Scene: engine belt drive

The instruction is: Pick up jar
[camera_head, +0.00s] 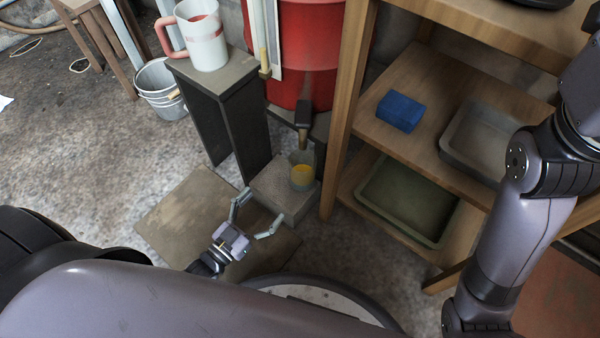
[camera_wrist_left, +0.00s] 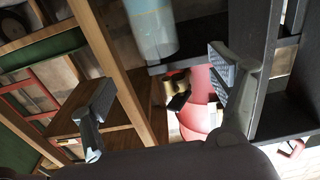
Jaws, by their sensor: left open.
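The jar (camera_head: 302,172) is a small clear vessel with yellow contents. In the left wrist view, which looks turned over, a pale bluish cylinder that seems to be the jar (camera_wrist_left: 152,30) shows at the top, beyond the open left gripper (camera_wrist_left: 160,92). My right gripper is out of view; only its arm shows.
A wooden shelf (camera_head: 345,100) stands close to the jar's right, holding a blue block (camera_head: 400,111) and trays. A dark stand (camera_head: 240,125) with a white mug (camera_head: 201,35) is at the jar's left. The red barrel (camera_head: 310,50) is behind. A bucket (camera_head: 160,88) stands far left.

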